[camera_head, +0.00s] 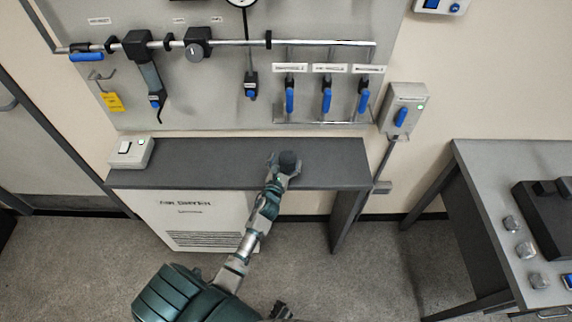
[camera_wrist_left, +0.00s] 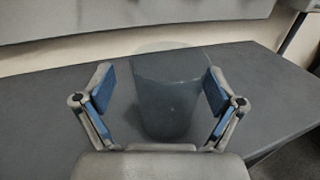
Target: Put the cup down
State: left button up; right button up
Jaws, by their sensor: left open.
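A dark grey cup (camera_head: 289,161) is at the far end of my left arm, over the dark bench top (camera_head: 215,160). In the left wrist view the cup (camera_wrist_left: 165,95) looks smoky and partly see-through, and it appears upright on the bench top. My left gripper (camera_head: 283,164) is open around the cup. In the wrist view its blue-padded fingers (camera_wrist_left: 160,92) stand one on each side of the cup, with a visible gap to each side. The lower part of the cup is close to the palm.
A white switch box (camera_head: 131,153) sits on the bench's left end. A panel (camera_head: 215,75) with pipes and blue-handled valves rises behind. A grey switch box (camera_head: 404,110) is on the wall at right. A separate table (camera_head: 490,195) stands farther right. The bench beside the cup is clear.

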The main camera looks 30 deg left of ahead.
aim_at(287, 156)
pick_arm(q)
jog(key=shift+d, duration=0.25)
jog(key=shift+d+r, duration=0.15)
jog(key=shift+d, duration=0.05)
jog(key=shift+c, duration=0.9)
jog(key=shift+d, duration=0.15)
jog(key=c, duration=0.4)
jog(key=shift+d, duration=0.1)
jog(key=c, duration=0.6)
jog(key=shift+a, duration=0.25)
jog(key=shift+c, duration=0.6)
jog(key=shift+a, duration=0.1)
jog(key=shift+a+r, duration=0.15)
jog(key=shift+r, duration=0.2)
jog(key=r, duration=0.2)
jog(key=r+p, duration=0.1)
jog(key=shift+s+d, duration=0.25)
jog(key=shift+d, duration=0.05)
jog(key=d+r+v, duration=0.1)
jog(key=d+v, duration=0.2)
jog(key=v, duration=1.2)
jog(key=shift+w, duration=0.15)
pick_arm(e)
jog(key=shift+s+d+f, duration=0.15)
jog(key=shift+s+d, duration=0.05)
jog(key=shift+s, duration=0.3)
jog(key=shift+s+d+f, duration=0.1)
jog(key=shift+s+d, duration=0.1)
jog(key=shift+s, duration=0.3)
